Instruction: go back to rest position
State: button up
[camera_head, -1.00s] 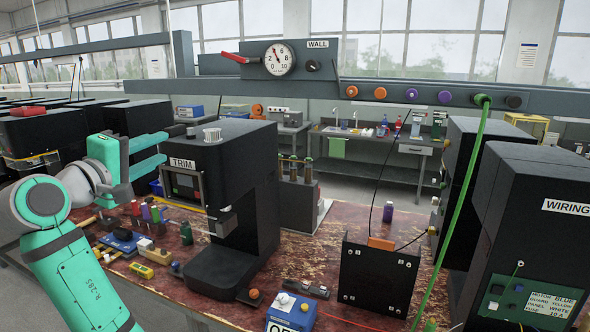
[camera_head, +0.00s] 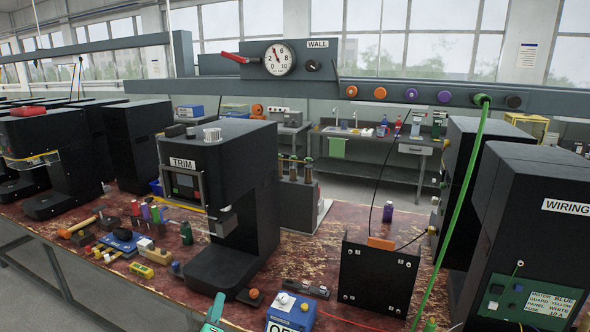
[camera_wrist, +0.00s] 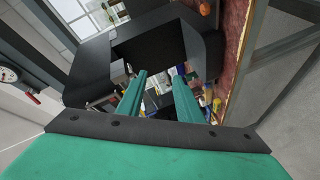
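My gripper (camera_wrist: 160,95) shows in the wrist view as two green fingers standing apart, with nothing between them. Beyond the fingertips lie a black machine (camera_wrist: 150,52) and small blurred items on the red-brown bench. In the head view most of my arm is out of sight; only a small green part of it shows at the bottom edge, left of the blue box.
The TRIM machine (camera_head: 226,200) stands on the worn red bench (camera_head: 328,285). Tools and small parts, including a dark green bottle (camera_head: 186,233), lie left of it. A black panel (camera_head: 378,278) and the WIRING machine (camera_head: 530,220) stand right. A green cable (camera_head: 462,190) hangs from the overhead rail.

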jog(key=s+d+f+m, duration=0.1)
jog(key=s+d+f, duration=0.3)
jog(key=s+f, duration=0.25)
jog(key=s+d+f+m+g+y, duration=0.1)
jog(key=s+d+f+m, duration=0.1)
jog(key=s+d+f, duration=0.4)
jog(key=s+d+f+m, duration=0.1)
jog(key=s+d+f, duration=0.1)
jog(key=s+f, duration=0.45)
jog(key=s+d+r+m, duration=0.2)
jog(key=s+d+m, duration=0.1)
jog(key=s, duration=0.7)
jog(key=s+d+r+m+h, duration=0.1)
jog(key=s+d+r+m, duration=0.1)
jog(key=s, duration=0.8)
jog(key=s+d+r+m, duration=0.2)
jog(key=s+d+m, duration=0.1)
jog(key=s, duration=0.6)
jog(key=shift+s+d+m+h, duration=0.3)
jog(key=shift+s+d+h, duration=0.1)
jog(key=shift+d, duration=0.35)
